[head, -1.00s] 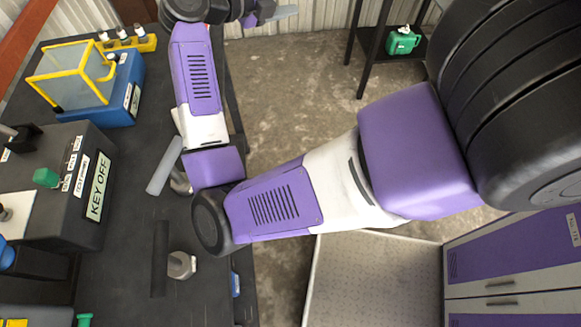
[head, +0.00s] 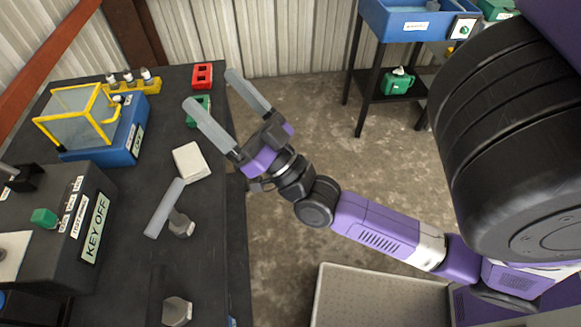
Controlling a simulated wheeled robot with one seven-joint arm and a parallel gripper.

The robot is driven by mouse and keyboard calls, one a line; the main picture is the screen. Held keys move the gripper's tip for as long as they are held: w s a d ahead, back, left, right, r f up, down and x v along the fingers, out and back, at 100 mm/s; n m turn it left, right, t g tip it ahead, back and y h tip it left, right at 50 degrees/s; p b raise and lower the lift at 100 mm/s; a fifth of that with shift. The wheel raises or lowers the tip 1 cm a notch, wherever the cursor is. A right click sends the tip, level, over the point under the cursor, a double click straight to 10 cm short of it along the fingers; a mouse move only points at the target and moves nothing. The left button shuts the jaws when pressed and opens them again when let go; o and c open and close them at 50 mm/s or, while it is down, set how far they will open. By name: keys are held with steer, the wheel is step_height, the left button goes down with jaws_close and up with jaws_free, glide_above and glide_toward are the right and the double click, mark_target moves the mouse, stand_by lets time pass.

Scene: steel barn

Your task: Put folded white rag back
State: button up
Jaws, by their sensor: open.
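A folded white rag (head: 190,161) lies flat on the dark bench top (head: 135,215), near its right edge. My gripper (head: 208,90) is open, its two long grey fingers spread wide and pointing to the upper left.
A red block (head: 202,75) and a partly hidden green block (head: 197,112) sit by the fingers. A blue box with a yellow-framed clear cover (head: 105,130) stands left. A grey bar (head: 164,208) and bolts lie nearer. A blue bin (head: 402,22) tops a black stand.

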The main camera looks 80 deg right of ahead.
steer(key=s+a+f+n+g+y, duration=0.6)
steer(key=s+a+f+g+y, duration=0.2)
steer(key=s+a+f, duration=0.7)
step_height(320, 180, down, 3)
steer(key=shift+a+r+g+y, duration=0.1)
steer(key=shift+a+g+y, duration=0.3)
steer(key=shift+a+g, duration=0.55)
steer(key=shift+w+a+t, duration=0.1)
steer(key=shift+a+t, duration=0.15)
